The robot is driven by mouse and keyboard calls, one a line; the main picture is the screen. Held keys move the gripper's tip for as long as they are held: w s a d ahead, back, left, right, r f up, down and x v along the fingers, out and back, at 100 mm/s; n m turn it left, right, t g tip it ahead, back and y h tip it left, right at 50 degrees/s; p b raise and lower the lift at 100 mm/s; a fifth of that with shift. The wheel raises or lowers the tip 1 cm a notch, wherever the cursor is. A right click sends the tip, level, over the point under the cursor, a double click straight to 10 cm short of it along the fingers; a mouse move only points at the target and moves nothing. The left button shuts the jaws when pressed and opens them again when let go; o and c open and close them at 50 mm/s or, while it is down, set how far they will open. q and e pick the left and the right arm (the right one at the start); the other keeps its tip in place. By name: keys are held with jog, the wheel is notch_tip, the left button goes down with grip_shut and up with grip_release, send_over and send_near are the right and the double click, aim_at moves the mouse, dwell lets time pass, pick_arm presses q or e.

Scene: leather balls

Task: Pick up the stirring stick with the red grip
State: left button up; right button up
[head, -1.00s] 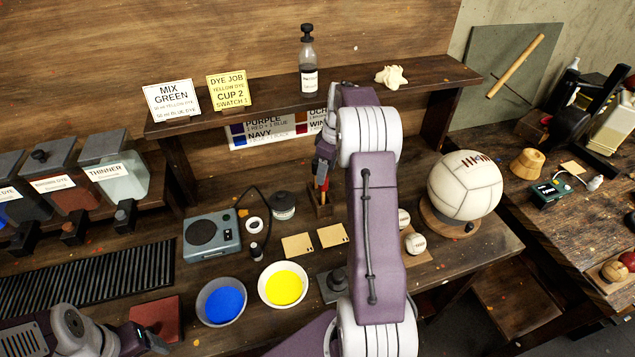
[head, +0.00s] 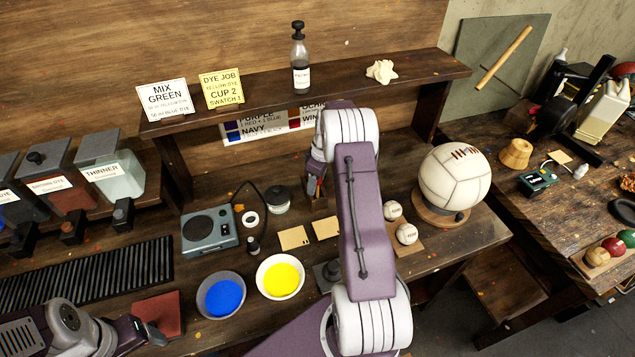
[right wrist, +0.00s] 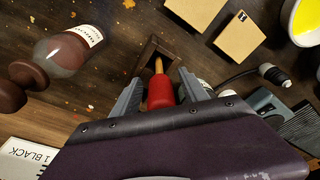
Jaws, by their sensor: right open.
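The stirring stick's red grip (right wrist: 160,88) stands between the two fingers of my right gripper (right wrist: 158,92) in the right wrist view. The fingers are open, one on each side of the grip. The stick's pale shaft (right wrist: 158,65) runs into a square wooden holder (right wrist: 149,50). In the head view my right gripper (head: 315,183) is small and partly hidden by my arm, right at the wooden holder (head: 321,202) on the bench. My left gripper (head: 150,333) is low at the left, near a dark red block (head: 160,312); its jaws are unclear.
Blue (head: 221,296) and yellow (head: 280,278) dye bowls stand in front of the holder. A hot plate (head: 209,231) and a lidded jar (head: 277,200) are left of it. A shelf (head: 400,83) overhangs behind. A large ball (head: 454,180) sits to the right.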

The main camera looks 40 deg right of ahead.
jog(key=shift+s+a+r, duration=0.1)
grip_shut()
